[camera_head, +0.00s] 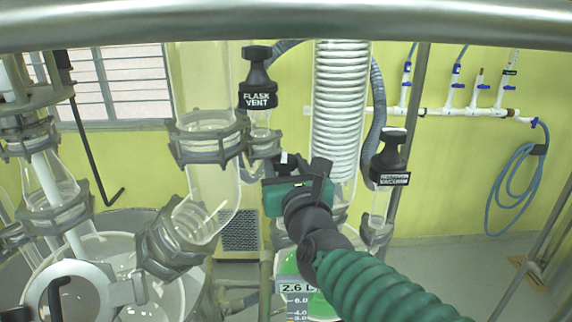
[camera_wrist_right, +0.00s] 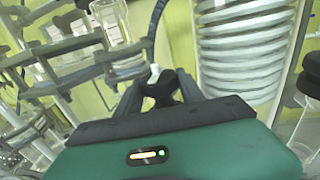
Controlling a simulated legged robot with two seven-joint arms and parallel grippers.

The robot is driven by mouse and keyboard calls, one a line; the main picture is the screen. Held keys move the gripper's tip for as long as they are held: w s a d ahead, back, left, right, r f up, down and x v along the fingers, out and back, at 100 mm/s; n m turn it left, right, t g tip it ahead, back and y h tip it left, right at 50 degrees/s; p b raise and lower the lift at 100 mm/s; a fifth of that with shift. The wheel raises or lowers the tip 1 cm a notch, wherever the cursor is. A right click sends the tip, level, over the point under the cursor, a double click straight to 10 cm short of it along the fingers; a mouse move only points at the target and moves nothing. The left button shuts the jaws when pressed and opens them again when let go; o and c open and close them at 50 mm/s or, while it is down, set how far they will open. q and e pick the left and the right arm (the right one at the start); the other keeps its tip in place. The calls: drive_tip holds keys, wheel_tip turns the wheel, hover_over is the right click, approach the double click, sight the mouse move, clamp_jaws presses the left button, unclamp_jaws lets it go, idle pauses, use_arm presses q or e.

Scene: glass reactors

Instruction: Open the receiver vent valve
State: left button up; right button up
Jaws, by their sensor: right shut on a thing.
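My right gripper (camera_head: 292,167) reaches in from the lower right, in front of the glass column, just left of the coil condenser. It is shut on a small dark valve knob with a white patch (camera_head: 284,158). In the right wrist view the fingers (camera_wrist_right: 160,88) close around this dark piece, and the white patch (camera_wrist_right: 155,72) shows above it. No label on it can be read, and the gripper hides most of it and its stem. The receiver (camera_head: 318,302) below holds green liquid and has a display reading about 2.6 L. My left gripper is not in view.
A black FLASK VENT valve (camera_head: 258,88) stands just above the gripper. Another black valve, with a label seeming to read VACUUM (camera_head: 389,160), stands to the right. The coil condenser (camera_head: 340,110) and clamped glass joints (camera_head: 207,138) crowd the gripper. A metal bar crosses the top.

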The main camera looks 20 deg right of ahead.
drive_tip(key=shift+d, duration=0.1)
drive_tip(key=shift+c, duration=0.6)
drive_tip(key=shift+a, duration=0.2)
drive_tip(key=shift+d+r+m+h+p, duration=0.1)
drive_tip(key=shift+m+h+p, duration=0.45)
drive_tip(key=shift+h, duration=0.25)
drive_tip(key=shift+m+g+h, duration=0.3)
drive_tip(key=shift+m+h, duration=0.35)
drive_tip(key=shift+h, duration=0.25)
drive_tip(key=shift+a+f+m+g+h, duration=0.2)
drive_tip(key=shift+f+m+g+h, duration=0.15)
drive_tip(key=shift+h, duration=0.35)
drive_tip(key=m+g+h+b, duration=0.1)
drive_tip(key=m+h+b, duration=0.1)
drive_tip(key=m+g+h+b, duration=0.1)
drive_tip(key=h+b, duration=0.1)
drive_tip(key=h, duration=0.1)
drive_tip(key=shift+w+f+m+g, duration=0.1)
drive_tip(key=shift+f+m+g, duration=0.05)
drive_tip(key=shift+m+g, duration=0.2)
drive_tip(key=shift+m+g+h+b, duration=0.55)
drive_tip(key=shift+m+g+h, duration=0.25)
drive_tip(key=shift+g+h, duration=0.1)
drive_tip(key=shift+d+r+m+g+h, duration=0.1)
drive_tip(key=shift+r+m+g+h, duration=0.1)
drive_tip(key=shift+m+g+h, duration=0.5)
drive_tip(key=shift+r+m+g+h, duration=0.15)
drive_tip(key=shift+m+g+h, duration=0.3)
drive_tip(key=shift+g, duration=0.35)
